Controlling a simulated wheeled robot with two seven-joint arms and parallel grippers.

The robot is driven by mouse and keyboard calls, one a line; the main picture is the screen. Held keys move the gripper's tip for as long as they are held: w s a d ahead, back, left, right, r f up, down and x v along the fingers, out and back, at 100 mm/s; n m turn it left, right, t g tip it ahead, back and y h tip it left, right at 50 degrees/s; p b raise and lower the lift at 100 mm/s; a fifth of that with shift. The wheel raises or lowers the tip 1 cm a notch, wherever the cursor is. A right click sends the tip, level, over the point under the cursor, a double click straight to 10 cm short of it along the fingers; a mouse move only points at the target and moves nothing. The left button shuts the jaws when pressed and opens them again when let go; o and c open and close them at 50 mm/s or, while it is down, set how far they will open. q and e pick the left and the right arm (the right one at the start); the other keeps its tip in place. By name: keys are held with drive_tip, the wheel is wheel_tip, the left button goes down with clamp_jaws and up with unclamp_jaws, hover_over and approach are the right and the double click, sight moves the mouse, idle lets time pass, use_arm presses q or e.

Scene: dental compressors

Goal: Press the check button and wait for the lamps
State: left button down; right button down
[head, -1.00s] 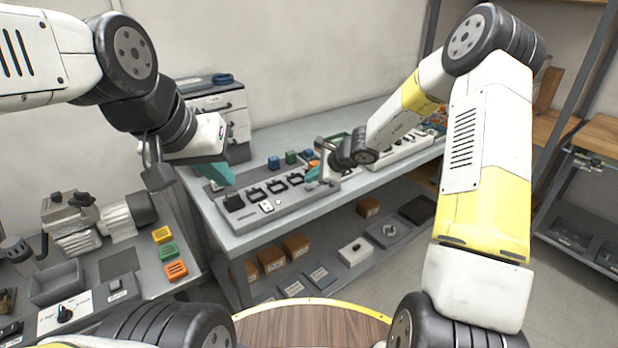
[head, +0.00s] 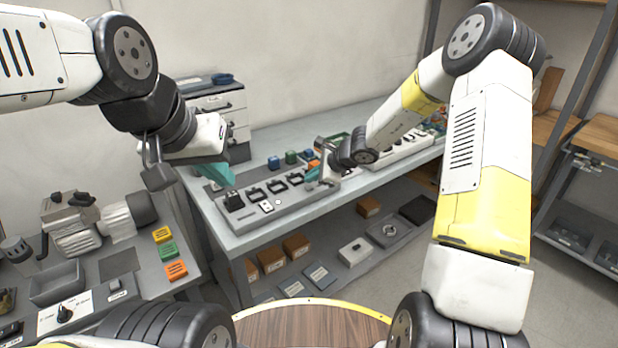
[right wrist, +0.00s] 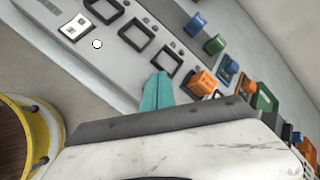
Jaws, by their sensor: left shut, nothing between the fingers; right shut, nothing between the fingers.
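A grey test board (head: 246,216) lies on the bench, with a row of black square frames (head: 277,187) along it. A small white plate (head: 266,206) and a white round spot (head: 278,202), which looks like a button, sit near its front edge. In the right wrist view the plate (right wrist: 74,28) and round spot (right wrist: 97,44) lie at upper left. My right gripper (head: 312,175) is shut and empty over the board's right part; its teal fingertips (right wrist: 157,88) are apart from the round spot. My left gripper (head: 222,174) is shut and empty near the board's left end. I cannot make out any lit lamp.
A drawer unit (head: 236,118) stands at the back left. A side bench at left holds a motor (head: 80,228) and coloured blocks. Boxes fill the lower shelf.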

sight(312, 188)
drive_tip(key=shift+f, duration=0.1)
idle(0.7)
drive_tip(key=shift+f, duration=0.3)
drive_tip(key=shift+f, duration=0.5)
idle(0.8)
drive_tip(key=shift+r, duration=0.9)
drive_tip(key=shift+r, duration=0.1)
drive_tip(key=shift+r, duration=2.4)
